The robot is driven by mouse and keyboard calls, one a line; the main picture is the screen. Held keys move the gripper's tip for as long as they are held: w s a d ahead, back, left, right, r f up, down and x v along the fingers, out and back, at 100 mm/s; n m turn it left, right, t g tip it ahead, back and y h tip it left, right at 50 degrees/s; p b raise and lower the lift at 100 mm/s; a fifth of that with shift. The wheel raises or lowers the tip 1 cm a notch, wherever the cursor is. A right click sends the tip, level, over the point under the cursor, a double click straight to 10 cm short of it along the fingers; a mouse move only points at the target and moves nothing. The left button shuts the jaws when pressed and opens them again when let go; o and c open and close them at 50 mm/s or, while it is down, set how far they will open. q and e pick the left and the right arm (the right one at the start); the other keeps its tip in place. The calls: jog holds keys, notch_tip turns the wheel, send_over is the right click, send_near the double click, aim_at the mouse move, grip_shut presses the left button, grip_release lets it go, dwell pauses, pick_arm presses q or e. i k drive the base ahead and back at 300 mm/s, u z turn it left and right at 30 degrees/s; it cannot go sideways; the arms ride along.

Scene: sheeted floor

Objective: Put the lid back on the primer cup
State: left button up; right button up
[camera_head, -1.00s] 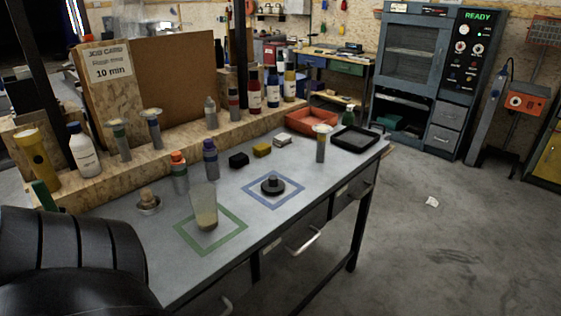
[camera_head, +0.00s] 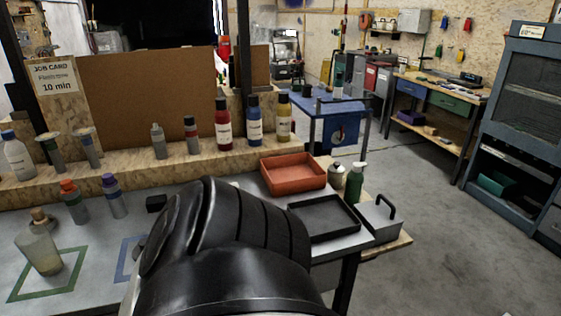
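A translucent cup (camera_head: 42,254) with tan contents stands in the green square (camera_head: 70,284) at the left of the bench; I take it as the primer cup. A brown stopper-like piece (camera_head: 40,217) shows at its mouth; I cannot tell whether it is on the cup or behind it. The blue square (camera_head: 122,262) is mostly covered by my black arm link. The black knobbed disc seen there earlier, possibly the lid, is mostly or wholly hidden. Neither gripper's fingers are in view.
An orange tray (camera_head: 293,188), a black tray (camera_head: 295,210), a green bottle (camera_head: 354,184) and a grey handled box (camera_head: 379,222) crowd the bench's right end. Bottles (camera_head: 254,120) line the wooden ledge (camera_head: 135,172). Two small bottles (camera_head: 74,203) (camera_head: 114,197) stand behind the cup.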

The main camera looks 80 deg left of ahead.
aim_at(36, 243)
jog(key=i, duration=0.9)
jog(key=u, duration=4.75)
jog(key=i, duration=0.35)
jog(key=u, duration=0.1)
